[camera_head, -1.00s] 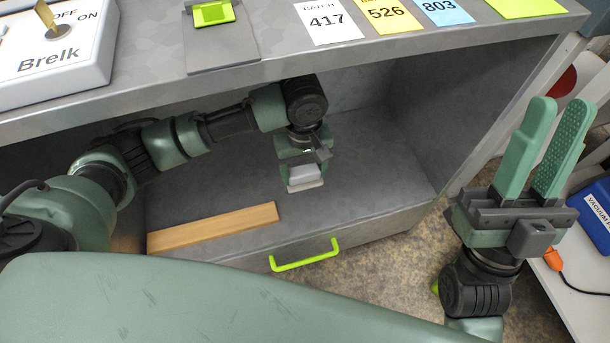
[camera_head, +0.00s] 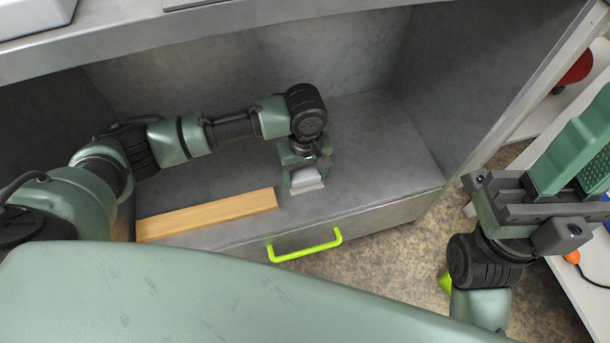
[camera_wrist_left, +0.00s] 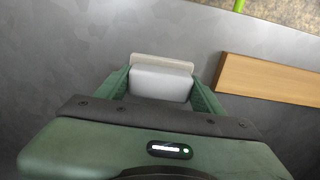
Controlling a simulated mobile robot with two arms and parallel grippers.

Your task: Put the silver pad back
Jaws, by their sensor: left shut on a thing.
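The silver pad (camera_head: 307,183) is a small pale grey block with a lighter edge plate. My left gripper (camera_head: 305,175) is shut on it, inside the grey shelf compartment (camera_head: 375,145) under the worktop. In the left wrist view the pad (camera_wrist_left: 160,82) sits between the two green fingers of the left gripper (camera_wrist_left: 161,90), and its far edge sticks out beyond the fingertips. I cannot tell whether it touches the shelf floor. My right gripper (camera_head: 580,160) is at the right edge, its green fingers standing apart with nothing seen between them; their tips are cut off.
A wooden strip (camera_head: 208,214) lies on the shelf left of the pad; it also shows in the left wrist view (camera_wrist_left: 270,80). A drawer with a lime green handle (camera_head: 305,247) is below. The shelf floor right of the pad is clear. The worktop (camera_head: 200,30) overhangs the compartment.

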